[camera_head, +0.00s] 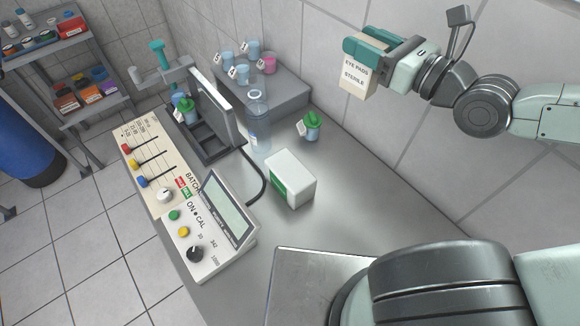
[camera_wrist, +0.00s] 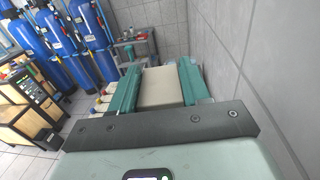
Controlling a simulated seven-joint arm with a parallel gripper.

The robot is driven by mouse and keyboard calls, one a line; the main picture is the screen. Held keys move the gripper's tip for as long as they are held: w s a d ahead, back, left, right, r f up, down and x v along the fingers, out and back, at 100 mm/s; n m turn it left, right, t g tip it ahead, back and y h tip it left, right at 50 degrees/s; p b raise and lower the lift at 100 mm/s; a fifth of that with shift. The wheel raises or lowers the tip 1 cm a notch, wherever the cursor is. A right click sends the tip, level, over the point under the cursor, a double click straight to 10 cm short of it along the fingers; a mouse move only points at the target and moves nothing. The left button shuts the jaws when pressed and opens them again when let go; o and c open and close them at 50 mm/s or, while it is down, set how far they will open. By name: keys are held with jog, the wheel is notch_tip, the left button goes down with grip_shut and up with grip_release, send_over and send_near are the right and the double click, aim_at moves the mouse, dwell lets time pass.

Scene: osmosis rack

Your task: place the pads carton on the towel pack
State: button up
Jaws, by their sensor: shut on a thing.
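The pads carton (camera_head: 355,79), a cream box lettered "EYE PADS STERILE", is held in my gripper (camera_head: 370,54) at the upper right, high above the bench. My gripper is shut on it; in the wrist view the carton (camera_wrist: 160,87) sits between the two teal fingers (camera_wrist: 158,92). The white block with a green label on its side (camera_head: 291,176), which looks like the towel pack, lies on the bench, below and to the left of the carton and well apart from it. Its top is bare. It cannot be made out in the wrist view.
A clear bottle (camera_head: 258,122) and a green-topped cup (camera_head: 311,127) stand behind the white pack. A control panel (camera_head: 212,228) is at its left, with a dark cable between. Several cups stand on a grey step (camera_head: 285,98) at the back. Bench right of the pack is clear.

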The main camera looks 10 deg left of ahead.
jog(key=s+a+f+n+g+y, duration=0.3)
jog(key=a+f+n+g, duration=0.15)
jog(key=a, duration=0.45)
jog(key=s+a+r+n+g+y, duration=0.1)
jog(key=s+a+r+n+g, duration=0.2)
jog(key=s+r+g, duration=0.3)
jog(key=shift+g, duration=0.45)
jog(key=f, duration=0.6)
jog(key=w+f, duration=0.1)
jog(key=f, duration=1.3)
jog(key=shift+w+a+f, duration=0.15)
jog(key=shift+w, duration=0.15)
jog(key=o, duration=1.1)
jog(key=shift+f, duration=0.1)
jog(key=shift+c, duration=0.2)
